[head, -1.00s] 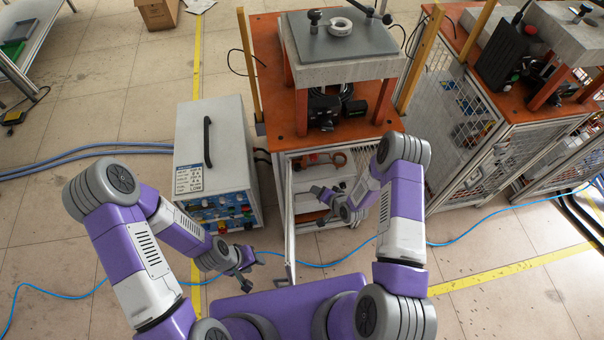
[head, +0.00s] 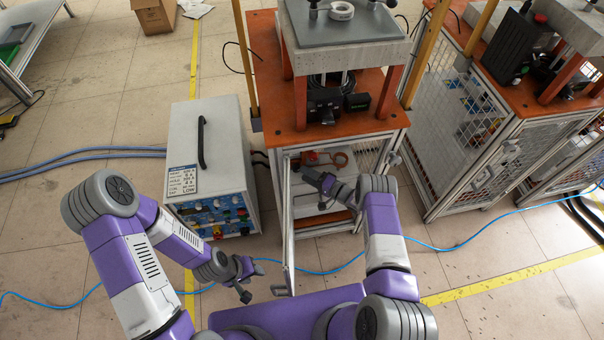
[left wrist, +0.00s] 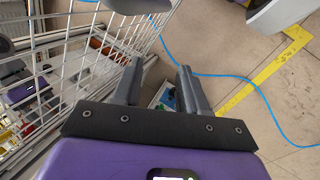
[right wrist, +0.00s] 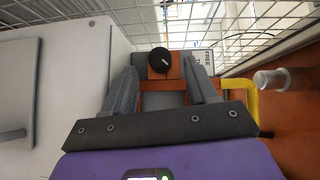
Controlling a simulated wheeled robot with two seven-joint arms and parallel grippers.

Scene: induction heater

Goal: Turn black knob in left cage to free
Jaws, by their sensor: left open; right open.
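The black knob (right wrist: 159,60) shows in the right wrist view, with a white mark on its face. It sits on an orange and grey box beside a label (right wrist: 208,60) reading "FREE". My right gripper (right wrist: 158,70) is open, its fingers on either side of the knob in the picture; I cannot tell if they touch it. In the head view my right gripper (head: 318,177) reaches into the left cage (head: 318,228), and the knob cannot be made out. My left gripper (head: 247,281) is open and empty outside the cage; it also shows in the left wrist view (left wrist: 160,68).
The open cage door (head: 289,225) stands left of my right arm. A grey power unit (head: 210,150) stands left of the cage. In the right wrist view a yellow handle (right wrist: 252,92) and a metal rod (right wrist: 272,79) lie right of the fingers. A second cage (head: 470,150) stands right.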

